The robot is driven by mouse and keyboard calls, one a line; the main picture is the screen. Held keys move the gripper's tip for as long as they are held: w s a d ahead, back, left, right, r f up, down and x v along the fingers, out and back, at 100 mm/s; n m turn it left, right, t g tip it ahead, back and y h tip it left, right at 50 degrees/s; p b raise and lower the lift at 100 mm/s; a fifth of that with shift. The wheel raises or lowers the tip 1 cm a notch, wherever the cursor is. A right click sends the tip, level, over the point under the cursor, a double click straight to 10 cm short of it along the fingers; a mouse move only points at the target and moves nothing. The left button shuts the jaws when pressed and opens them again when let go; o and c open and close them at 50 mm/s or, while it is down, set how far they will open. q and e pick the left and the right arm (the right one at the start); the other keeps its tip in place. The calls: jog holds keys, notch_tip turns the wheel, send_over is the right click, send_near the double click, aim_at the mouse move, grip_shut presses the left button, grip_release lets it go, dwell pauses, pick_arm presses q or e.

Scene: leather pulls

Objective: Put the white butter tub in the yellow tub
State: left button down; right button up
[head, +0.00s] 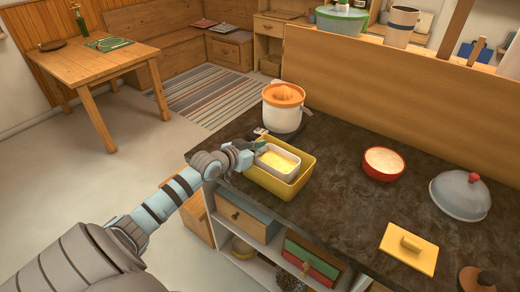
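The white butter tub (263,168), with pale yellow contents, shows within the outline of the yellow tub (268,184), towards its left and back. The yellow tub stands at the left edge of the dark counter. I cannot tell whether the white tub rests on its floor or hangs a little above it. My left gripper (256,148) is at the back left corner of the white tub, at its rim. The fingertips are small and partly hidden, so I cannot tell whether they are closed on the rim. My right gripper is not in view.
A white juicer with an orange top (284,108) stands just behind the yellow tub. The counter's (335,200) middle is clear.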

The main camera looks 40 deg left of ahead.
pick_arm(q)
jog(key=shift+s+f, duration=0.2)
jog(key=shift+f, duration=0.15)
jog(key=c, duration=2.1)
grip_release()
jog(key=shift+w+f, duration=0.1)
jog(key=shift+w, duration=0.1)
jog(key=shift+r, duration=0.25)
jog(key=shift+r+p, duration=0.5)
jog(key=shift+r, duration=0.05)
jog(key=shift+p+v, duration=4.25)
jog(key=shift+v, duration=1.7)
